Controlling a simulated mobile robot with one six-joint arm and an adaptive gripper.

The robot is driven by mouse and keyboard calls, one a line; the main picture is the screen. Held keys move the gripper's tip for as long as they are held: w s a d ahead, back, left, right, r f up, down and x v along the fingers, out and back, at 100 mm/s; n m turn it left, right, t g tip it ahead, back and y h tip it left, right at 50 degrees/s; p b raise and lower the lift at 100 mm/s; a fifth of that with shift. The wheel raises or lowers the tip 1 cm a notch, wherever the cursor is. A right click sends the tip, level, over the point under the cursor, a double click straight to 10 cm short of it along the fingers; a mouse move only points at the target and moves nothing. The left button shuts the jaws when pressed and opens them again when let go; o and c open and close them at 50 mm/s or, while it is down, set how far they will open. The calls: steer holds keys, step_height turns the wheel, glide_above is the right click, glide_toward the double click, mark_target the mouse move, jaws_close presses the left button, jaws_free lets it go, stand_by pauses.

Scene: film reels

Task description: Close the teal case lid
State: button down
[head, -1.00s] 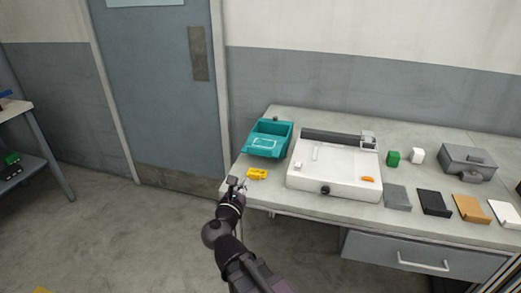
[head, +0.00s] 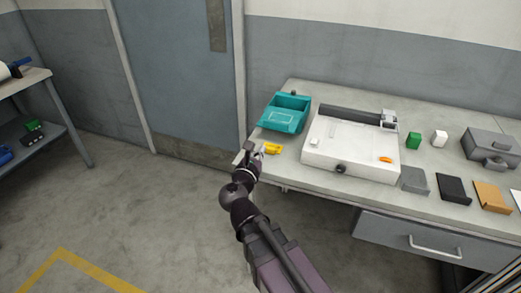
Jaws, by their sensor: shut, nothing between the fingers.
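The teal case (head: 285,113) sits at the left end of the workbench in the head view. It looks like an open teal box, with a lighter outlined rectangle on its front part. From this view I cannot clearly tell the lid from the body. My gripper (head: 255,150) is at the bench's left front corner, in front of and a little left of the teal case, apart from it. The gripper is shut and appears empty. A yellow object (head: 273,148) lies on the bench just right of the gripper.
A white flatbed device (head: 352,143) stands right of the case. A drawer (head: 430,242) is below. The floor left of the bench is clear.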

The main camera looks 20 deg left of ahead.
mark_target(275, 125)
steer(key=w, duration=1.2)
steer(key=shift+w, duration=0.2)
